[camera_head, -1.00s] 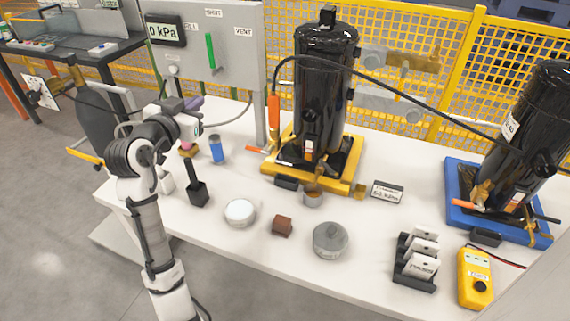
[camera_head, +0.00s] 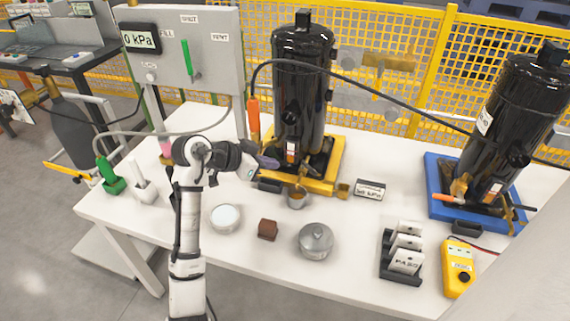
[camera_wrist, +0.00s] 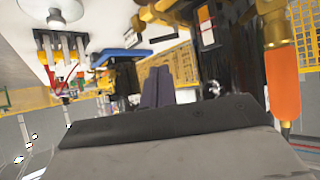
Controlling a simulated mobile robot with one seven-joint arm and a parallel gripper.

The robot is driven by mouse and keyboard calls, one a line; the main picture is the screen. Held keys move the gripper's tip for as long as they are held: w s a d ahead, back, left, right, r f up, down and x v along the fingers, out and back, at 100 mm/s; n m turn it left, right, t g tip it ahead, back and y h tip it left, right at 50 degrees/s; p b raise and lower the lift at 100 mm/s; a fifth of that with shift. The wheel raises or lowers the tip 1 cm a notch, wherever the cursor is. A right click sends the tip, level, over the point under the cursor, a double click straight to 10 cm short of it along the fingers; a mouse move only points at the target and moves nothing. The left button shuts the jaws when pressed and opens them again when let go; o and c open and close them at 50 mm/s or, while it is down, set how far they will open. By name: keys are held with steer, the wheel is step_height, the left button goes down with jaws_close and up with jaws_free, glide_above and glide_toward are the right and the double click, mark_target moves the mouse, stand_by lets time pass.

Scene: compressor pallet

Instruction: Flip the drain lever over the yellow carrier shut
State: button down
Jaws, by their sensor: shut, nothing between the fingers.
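The yellow carrier (camera_head: 325,184) stands on the white table with a tall black compressor (camera_head: 300,95) upright on it. My gripper (camera_head: 270,163) is at the carrier's left side, its fingers closed together and empty. In the head view my gripper and wrist cover the place of the orange-handled drain lever, so its angle is hidden. In the wrist view the closed fingers (camera_wrist: 157,88) point towards the black compressor.
An orange hose handle (camera_head: 253,116) hangs left of the compressor, close to my wrist. A metal cup (camera_head: 297,200) stands before the carrier. A lidded pot (camera_head: 316,241), brown block (camera_head: 268,229) and white dish (camera_head: 225,217) stand in front. The blue carrier (camera_head: 437,195) is at right.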

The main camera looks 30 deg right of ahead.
mark_target(309, 169)
steer(key=p+x, duration=0.4)
steer(key=x, duration=0.8)
steer(key=shift+d, duration=0.15)
steer(key=shift+d+f, duration=0.3)
steer(key=shift+d, duration=0.05)
